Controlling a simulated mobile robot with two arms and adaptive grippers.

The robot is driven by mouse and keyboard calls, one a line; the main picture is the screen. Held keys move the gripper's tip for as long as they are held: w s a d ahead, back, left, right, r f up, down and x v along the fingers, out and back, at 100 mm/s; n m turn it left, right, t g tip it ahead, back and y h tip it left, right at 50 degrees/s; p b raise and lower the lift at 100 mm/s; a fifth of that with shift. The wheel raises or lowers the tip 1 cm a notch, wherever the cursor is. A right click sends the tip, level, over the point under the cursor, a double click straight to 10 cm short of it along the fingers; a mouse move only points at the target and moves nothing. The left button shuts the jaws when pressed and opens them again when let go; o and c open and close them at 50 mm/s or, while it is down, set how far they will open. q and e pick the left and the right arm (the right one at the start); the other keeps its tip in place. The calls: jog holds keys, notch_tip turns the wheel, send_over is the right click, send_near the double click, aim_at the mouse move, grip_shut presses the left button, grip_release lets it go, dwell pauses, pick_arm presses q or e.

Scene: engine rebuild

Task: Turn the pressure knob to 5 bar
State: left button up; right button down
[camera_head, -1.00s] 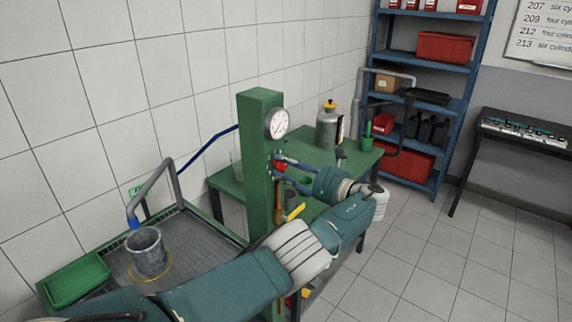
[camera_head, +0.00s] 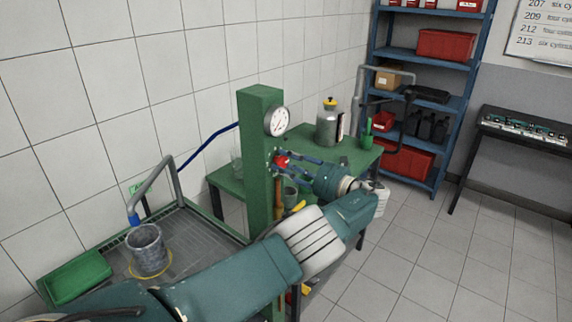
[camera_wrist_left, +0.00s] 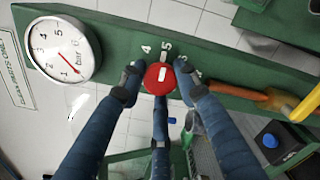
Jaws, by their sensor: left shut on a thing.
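The red pressure knob (camera_wrist_left: 157,80) has a white mark and sits on the green post (camera_wrist_left: 238,54). In the left wrist view its mark points roughly toward the printed 5, with 4 to the left and 3 to the right. The fingers of my left gripper (camera_wrist_left: 158,74) are closed around the knob from both sides; a third finger lies below it. My right gripper is not in view.
A yellow-handled lever on a copper pipe (camera_wrist_left: 268,98) is close beside the knob. A green table (camera_head: 300,143) with a metal canister (camera_head: 328,124) stands behind the post. A wash tray with a grey cylinder (camera_head: 148,250) is at left. Open floor lies right.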

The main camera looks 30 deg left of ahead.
pick_arm(q)
jog(key=shift+w+r, duration=0.15)
jog(key=shift+r, duration=0.15)
jog(key=o, duration=1)
jog(key=shift+c, duration=0.2)
jog(key=shift+o, duration=0.9)
jog(key=shift+f, duration=0.15)
